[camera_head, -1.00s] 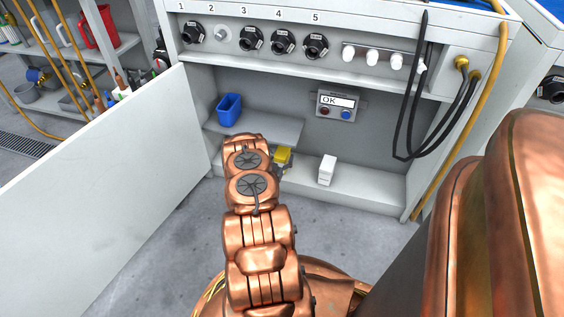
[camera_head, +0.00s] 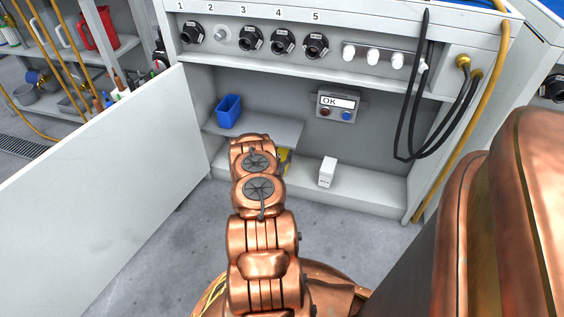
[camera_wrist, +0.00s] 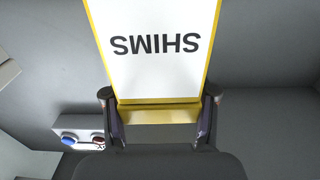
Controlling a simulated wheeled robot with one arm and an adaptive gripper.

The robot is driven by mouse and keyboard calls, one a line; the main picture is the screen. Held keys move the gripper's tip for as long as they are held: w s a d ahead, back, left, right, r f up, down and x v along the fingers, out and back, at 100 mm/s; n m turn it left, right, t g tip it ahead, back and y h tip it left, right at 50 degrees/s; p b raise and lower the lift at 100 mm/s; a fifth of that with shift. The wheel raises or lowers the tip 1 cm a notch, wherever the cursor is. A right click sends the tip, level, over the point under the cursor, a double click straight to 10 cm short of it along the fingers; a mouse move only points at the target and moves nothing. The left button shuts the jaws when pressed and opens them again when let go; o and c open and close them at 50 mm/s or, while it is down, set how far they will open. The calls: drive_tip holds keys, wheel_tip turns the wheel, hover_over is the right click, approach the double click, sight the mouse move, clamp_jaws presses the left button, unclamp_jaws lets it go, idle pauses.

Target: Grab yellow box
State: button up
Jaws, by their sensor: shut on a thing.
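The yellow box (camera_wrist: 159,115) fills the upper middle of the wrist view, with a white label reading SHIMS upside down. My gripper (camera_wrist: 160,96) is shut on it, with one finger against each side. In the head view only a small part of the yellow box (camera_head: 285,157) shows at the right of my arm, near the lower shelf of the cabinet. My arm hides the rest of it and the gripper there. I cannot tell whether the box touches the shelf.
A white box (camera_head: 327,172) stands on the cabinet floor to the right. A blue bin (camera_head: 229,111) sits on the shelf at left. A control box (camera_head: 338,105) with buttons is on the back wall. An open white door (camera_head: 110,190) stands at left.

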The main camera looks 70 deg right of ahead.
drive_tip(key=c, duration=0.6)
drive_tip(key=shift+o, duration=0.2)
